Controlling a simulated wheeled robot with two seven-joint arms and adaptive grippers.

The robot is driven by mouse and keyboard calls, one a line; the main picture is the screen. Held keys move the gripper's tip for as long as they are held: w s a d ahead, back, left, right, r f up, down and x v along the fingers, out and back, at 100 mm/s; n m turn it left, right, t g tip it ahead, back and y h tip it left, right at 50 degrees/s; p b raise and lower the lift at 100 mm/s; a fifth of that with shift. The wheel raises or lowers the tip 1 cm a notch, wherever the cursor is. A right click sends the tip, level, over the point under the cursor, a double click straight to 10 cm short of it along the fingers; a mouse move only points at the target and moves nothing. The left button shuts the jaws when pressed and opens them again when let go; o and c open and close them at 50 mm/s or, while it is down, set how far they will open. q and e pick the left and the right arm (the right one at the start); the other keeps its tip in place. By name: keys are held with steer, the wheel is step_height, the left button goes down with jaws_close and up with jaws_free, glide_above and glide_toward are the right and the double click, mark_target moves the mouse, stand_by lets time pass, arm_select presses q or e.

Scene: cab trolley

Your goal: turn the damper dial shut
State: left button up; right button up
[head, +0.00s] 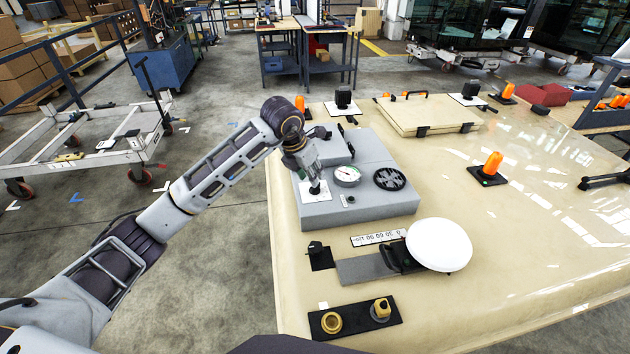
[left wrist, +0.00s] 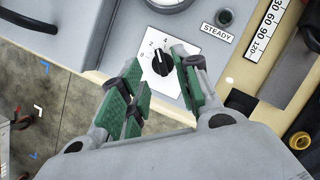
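The damper dial (left wrist: 162,62) is a black knob on a white plate (left wrist: 174,82) with figures such as 2 and 4 around it, seen in the left wrist view. In the head view the plate (head: 306,197) lies on the left end of a grey panel box, and my gripper partly covers the knob. My left gripper (left wrist: 158,58) is open, its green-padded fingers on either side of the knob and apart from it as far as I can see. It also shows in the head view (head: 315,182), pointing down at the dial. My right gripper is not in view.
A label reading STEADY (left wrist: 217,32) is beside a dark round lamp (left wrist: 225,17). A white disc (head: 439,244) stands nearer on the cream bench top (head: 530,250).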

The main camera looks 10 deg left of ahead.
arm_select(q)
steer(key=shift+p+x, duration=0.4)
steer(key=shift+x, duration=2.35)
jaws_close()
